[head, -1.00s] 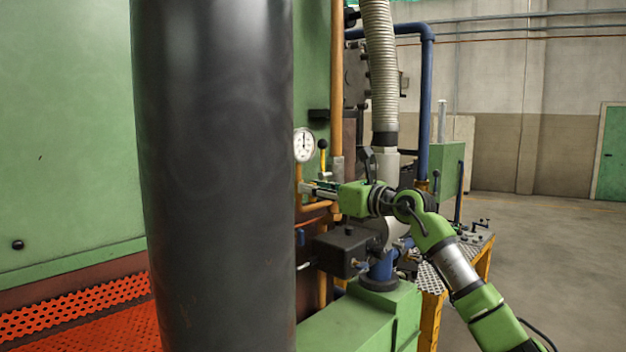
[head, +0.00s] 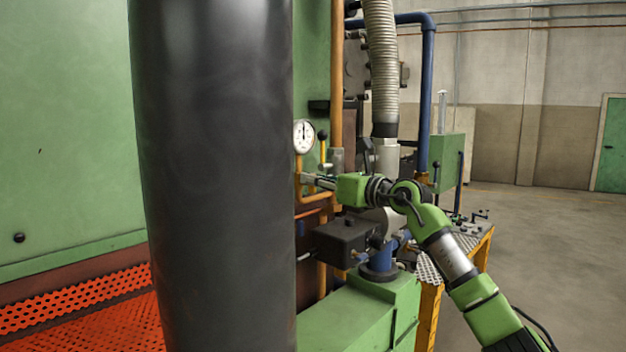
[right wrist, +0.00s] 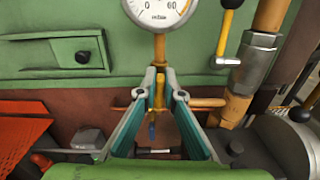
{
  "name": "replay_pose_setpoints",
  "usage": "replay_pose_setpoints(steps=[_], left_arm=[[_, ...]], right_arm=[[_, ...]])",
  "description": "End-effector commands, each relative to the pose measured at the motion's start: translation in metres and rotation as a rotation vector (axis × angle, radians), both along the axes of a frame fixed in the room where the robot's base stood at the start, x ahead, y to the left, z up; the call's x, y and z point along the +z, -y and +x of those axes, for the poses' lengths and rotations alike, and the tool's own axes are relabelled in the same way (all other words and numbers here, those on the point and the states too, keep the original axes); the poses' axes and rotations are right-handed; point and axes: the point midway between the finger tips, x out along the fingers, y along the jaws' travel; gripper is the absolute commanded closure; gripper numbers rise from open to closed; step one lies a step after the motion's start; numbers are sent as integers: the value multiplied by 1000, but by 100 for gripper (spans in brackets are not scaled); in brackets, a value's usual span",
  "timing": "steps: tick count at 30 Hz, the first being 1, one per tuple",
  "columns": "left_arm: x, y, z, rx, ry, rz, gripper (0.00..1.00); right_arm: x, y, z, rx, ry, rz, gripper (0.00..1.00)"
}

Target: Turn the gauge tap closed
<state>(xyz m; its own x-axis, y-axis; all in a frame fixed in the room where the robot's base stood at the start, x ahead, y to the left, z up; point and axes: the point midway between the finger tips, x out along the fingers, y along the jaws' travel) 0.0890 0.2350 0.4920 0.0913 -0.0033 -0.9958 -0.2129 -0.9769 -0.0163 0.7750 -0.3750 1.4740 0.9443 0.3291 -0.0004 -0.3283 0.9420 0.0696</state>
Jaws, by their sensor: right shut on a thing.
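The round white gauge (head: 304,136) stands on a copper pipe at the furnace's side. It also shows, cut off, at the top of the right wrist view (right wrist: 158,10). Below it is the brass gauge tap (right wrist: 158,92), with a small blue end (right wrist: 152,131) hanging under it. My right gripper (right wrist: 160,78) comes in from the front with its two fingers on either side of the tap, shut on it. In the head view my right gripper (head: 308,180) is small, and the tap is hard to make out there. My left gripper is out of view.
A yellow lever with a black knob (head: 323,146) stands just right of the gauge. A dark box (head: 345,240) and a green block (head: 375,310) lie below my right arm. A large dark column fills the left middle of the head view. The floor at right is clear.

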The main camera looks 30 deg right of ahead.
Motion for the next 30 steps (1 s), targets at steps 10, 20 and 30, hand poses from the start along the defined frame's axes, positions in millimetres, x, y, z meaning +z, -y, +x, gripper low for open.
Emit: replay_pose_setpoints(steps=[10,20,30], left_arm=[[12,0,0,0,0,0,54],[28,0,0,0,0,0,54],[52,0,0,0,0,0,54]], right_arm=[[2,4,1,-1,-87,251,100],[1,7,2,-1,-190,549,100],[-1,9,3,-1,-298,854,100]])
